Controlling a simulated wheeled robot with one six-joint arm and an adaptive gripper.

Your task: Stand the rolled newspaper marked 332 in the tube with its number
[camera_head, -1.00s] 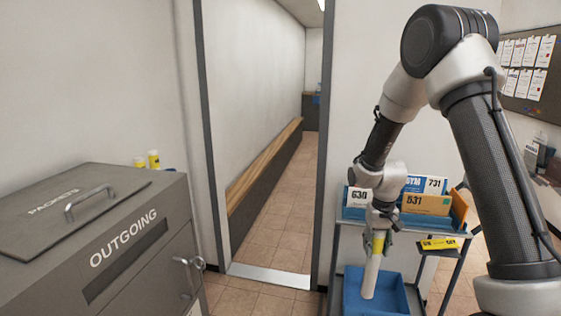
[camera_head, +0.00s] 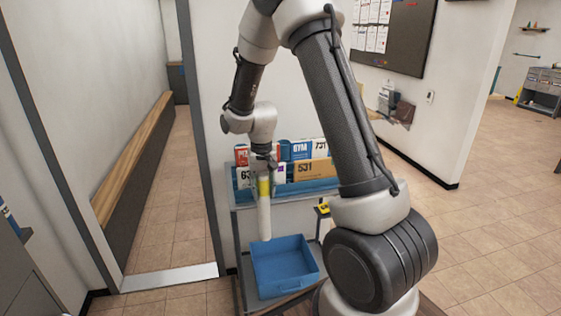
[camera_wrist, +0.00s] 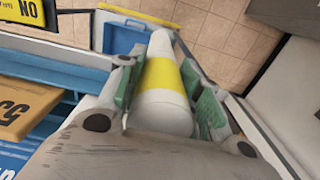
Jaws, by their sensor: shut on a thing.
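No tube for newspapers can be made out in these frames.
A cart holds a blue upper tray (camera_head: 240,196) of numbered mail, including an orange 531 packet (camera_head: 304,171), and a blue bin (camera_head: 285,262) below. A doorway opens at left; a pinboard (camera_head: 392,30) hangs on the wall. Tiled floor is clear at right.

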